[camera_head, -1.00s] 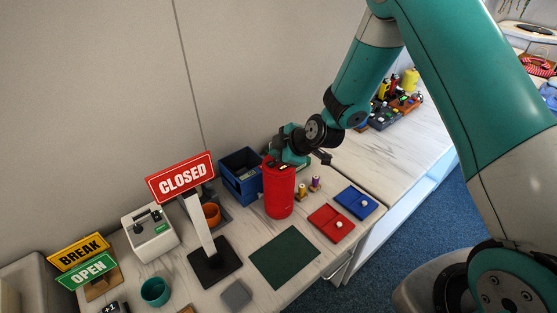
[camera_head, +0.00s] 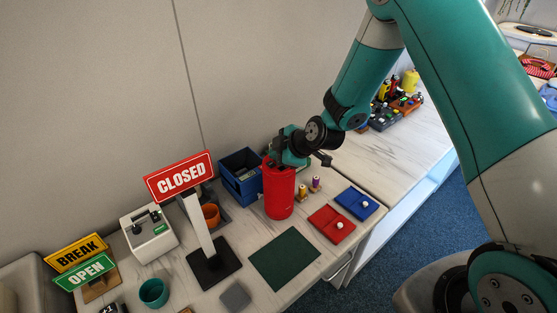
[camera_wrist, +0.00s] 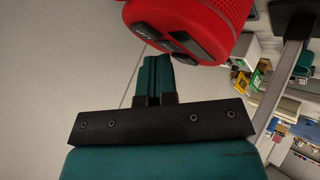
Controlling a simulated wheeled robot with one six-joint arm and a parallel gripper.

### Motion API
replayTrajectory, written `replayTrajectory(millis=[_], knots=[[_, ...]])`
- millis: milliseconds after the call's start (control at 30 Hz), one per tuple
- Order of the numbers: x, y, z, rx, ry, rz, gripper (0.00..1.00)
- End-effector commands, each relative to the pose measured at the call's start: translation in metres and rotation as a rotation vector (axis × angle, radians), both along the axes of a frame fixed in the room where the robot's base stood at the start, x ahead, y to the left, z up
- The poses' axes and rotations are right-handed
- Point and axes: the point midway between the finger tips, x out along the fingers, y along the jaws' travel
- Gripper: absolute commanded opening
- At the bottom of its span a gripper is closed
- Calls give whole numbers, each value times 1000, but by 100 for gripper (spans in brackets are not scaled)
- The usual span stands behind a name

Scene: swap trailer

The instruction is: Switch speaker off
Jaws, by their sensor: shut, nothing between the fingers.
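The speaker (camera_head: 279,190) is a red upright cylinder on the counter. In the wrist view the speaker (camera_wrist: 200,22) fills the top, with dark buttons on its end near my fingers. My gripper (camera_head: 277,158) is at the top of the speaker in the head view. In the wrist view my gripper (camera_wrist: 155,62) is shut and empty, its fingertips close to the button end. I cannot tell whether they touch it.
A blue bin (camera_head: 238,176) stands behind the speaker. Small bottles (camera_head: 315,184), a red tray (camera_head: 331,225) and a blue tray (camera_head: 357,203) lie to its right. A CLOSED sign (camera_head: 181,177) stands left. A green mat (camera_head: 285,258) lies bare in front.

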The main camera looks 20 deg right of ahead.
Motion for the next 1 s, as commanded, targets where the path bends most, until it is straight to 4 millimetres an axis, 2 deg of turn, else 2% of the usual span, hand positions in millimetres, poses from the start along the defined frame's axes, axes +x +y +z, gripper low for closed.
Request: replayTrajectory(millis=[200,500,833,1000], knots=[[0,0,1,0,0,0,0],[0,0,15,0,0,0,0],[0,0,16,0,0,0,0],[0,0,26,0,-1,-1,0]])
